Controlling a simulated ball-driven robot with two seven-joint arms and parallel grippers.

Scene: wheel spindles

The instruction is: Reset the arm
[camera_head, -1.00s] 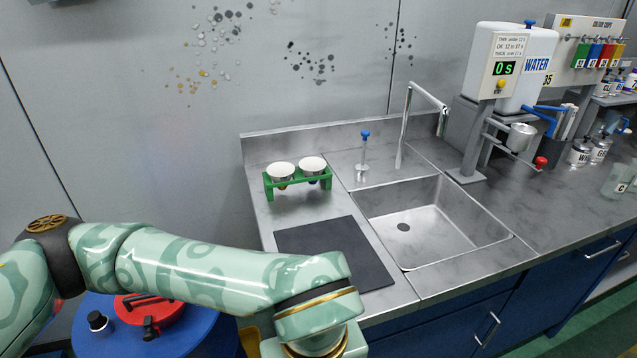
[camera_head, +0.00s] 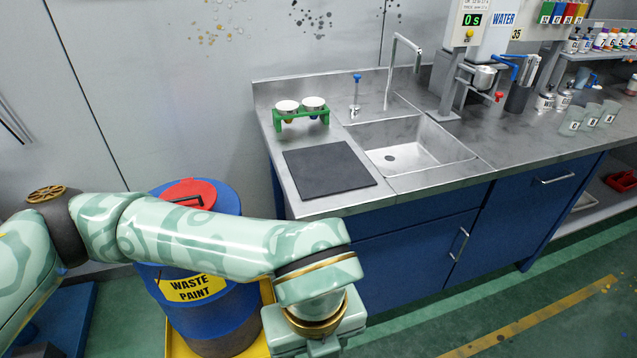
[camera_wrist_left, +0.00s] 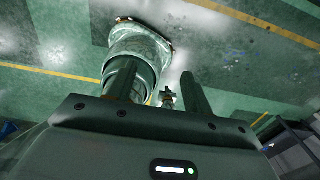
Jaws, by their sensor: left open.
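My left arm comes in from the left in the head view and bends down in front of the counter; its jaws are below the picture's lower edge there. In the left wrist view my left gripper (camera_wrist_left: 160,92) shows two dark fingers set apart, with nothing held between them. The green floor (camera_wrist_left: 235,85) lies beyond the fingers. My right gripper is in neither view.
A blue waste paint drum (camera_head: 225,310) with a red lid stands behind my arm. The steel counter (camera_head: 440,180) holds a dark mat (camera_head: 330,169), a green rack (camera_head: 301,115) with two cups, and a sink (camera_head: 415,150). Green floor (camera_head: 500,290) at the lower right is open.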

